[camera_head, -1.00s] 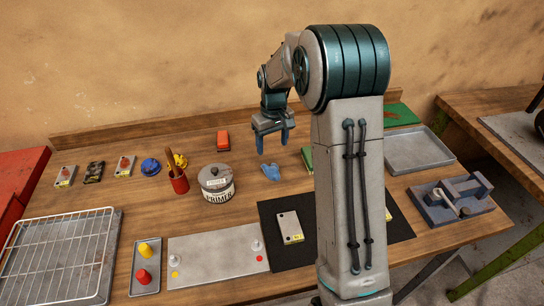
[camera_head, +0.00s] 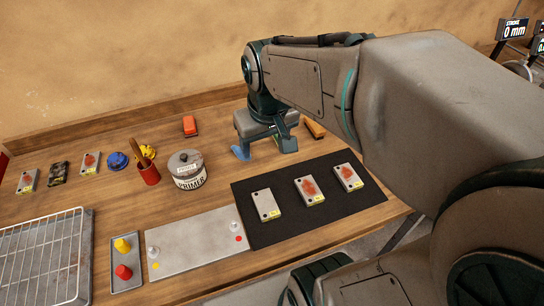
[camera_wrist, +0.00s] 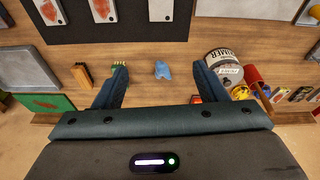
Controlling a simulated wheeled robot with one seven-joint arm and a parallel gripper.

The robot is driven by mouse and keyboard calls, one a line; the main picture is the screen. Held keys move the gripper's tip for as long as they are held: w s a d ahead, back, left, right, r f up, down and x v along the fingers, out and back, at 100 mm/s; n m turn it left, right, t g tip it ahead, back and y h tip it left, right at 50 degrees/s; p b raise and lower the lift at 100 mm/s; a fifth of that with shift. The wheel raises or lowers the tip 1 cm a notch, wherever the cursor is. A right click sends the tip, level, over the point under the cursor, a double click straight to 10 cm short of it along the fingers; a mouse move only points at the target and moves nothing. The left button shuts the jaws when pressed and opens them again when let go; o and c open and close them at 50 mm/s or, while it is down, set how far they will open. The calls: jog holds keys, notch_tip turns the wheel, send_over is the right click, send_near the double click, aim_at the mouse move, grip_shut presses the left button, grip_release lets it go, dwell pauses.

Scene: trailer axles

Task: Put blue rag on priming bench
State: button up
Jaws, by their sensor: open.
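The blue rag (camera_head: 240,153) lies crumpled on the wooden bench (camera_head: 205,136), behind the black mat and right of the primer tin. My gripper (camera_head: 266,148) is above the bench near the rag, its fingers apart and empty. In the head view the gripper stands just beside and partly behind the rag. In the wrist view the rag (camera_wrist: 162,70) shows beyond and between the two open fingers (camera_wrist: 161,82), touched by neither. No label tells which surface is the priming bench.
A primer tin (camera_head: 187,169) and a red cup (camera_head: 149,173) stand left of the rag. A black mat (camera_head: 285,227) with three plates lies in front. A red block (camera_head: 190,125) is behind. A wire rack (camera_head: 45,255) is at the left.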

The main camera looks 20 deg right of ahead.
jog(key=s+f+m+t, duration=0.1)
jog(key=s, duration=0.5)
jog(key=shift+s, duration=0.35)
